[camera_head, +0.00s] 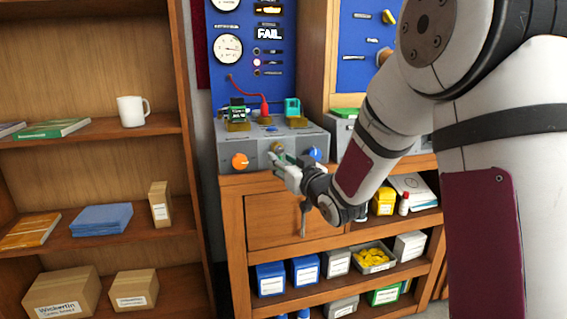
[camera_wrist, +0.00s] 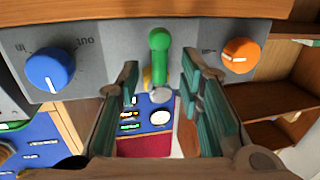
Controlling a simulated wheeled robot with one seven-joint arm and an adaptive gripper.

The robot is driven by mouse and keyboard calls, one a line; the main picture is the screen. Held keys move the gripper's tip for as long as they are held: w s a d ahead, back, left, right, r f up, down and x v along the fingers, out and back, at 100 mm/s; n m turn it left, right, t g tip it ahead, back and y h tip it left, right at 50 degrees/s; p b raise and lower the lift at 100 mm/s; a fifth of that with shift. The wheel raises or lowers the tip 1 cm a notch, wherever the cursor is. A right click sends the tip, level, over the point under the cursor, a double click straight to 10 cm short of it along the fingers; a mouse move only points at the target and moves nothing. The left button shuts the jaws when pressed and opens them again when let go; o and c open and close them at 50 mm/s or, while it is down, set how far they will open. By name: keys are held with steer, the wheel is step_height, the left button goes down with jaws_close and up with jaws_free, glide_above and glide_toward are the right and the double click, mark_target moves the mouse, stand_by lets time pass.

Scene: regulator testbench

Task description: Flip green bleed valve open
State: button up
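The green bleed valve (camera_wrist: 159,48) is a green lever on the grey front face of the bench unit (camera_head: 230,140). In the wrist view it lies between the blue knob (camera_wrist: 50,72) and the orange knob (camera_wrist: 240,53), with a round metal end near it. My gripper (camera_wrist: 160,82) is open, its teal-padded fingers apart on either side of the lever's lower end in that view. Whether either finger touches it cannot be told. In the head view my gripper (camera_head: 281,160) is at the unit's front between the two knobs and largely hides the lever.
A blue panel (camera_head: 285,80) with gauges and a FAIL display stands behind the unit. A red cable (camera_head: 263,103) runs from it to the unit's top. A wooden shelf (camera_head: 90,128) with a mug and boxes stands left. Blue boxes and bins fill the shelves below.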

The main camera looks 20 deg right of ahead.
steer(key=shift+c, duration=0.3)
jaws_close()
steer(key=shift+n, duration=0.3)
steer(key=shift+d+r+n+g+h+b, duration=0.25)
steer(key=shift+n+b, duration=1.15)
steer(key=shift+n, duration=0.15)
steer(key=shift+d+r+n+g+h+b, duration=0.2)
steer(key=shift+d+n+g+b, duration=0.1)
steer(key=shift+n+b, duration=1.2)
steer(key=shift+d+r+n+g+h+b, duration=0.25)
steer(key=shift+n+b, duration=1)
steer(key=shift+n, duration=0.4)
steer(key=shift+o, duration=0.3)
jaws_free()
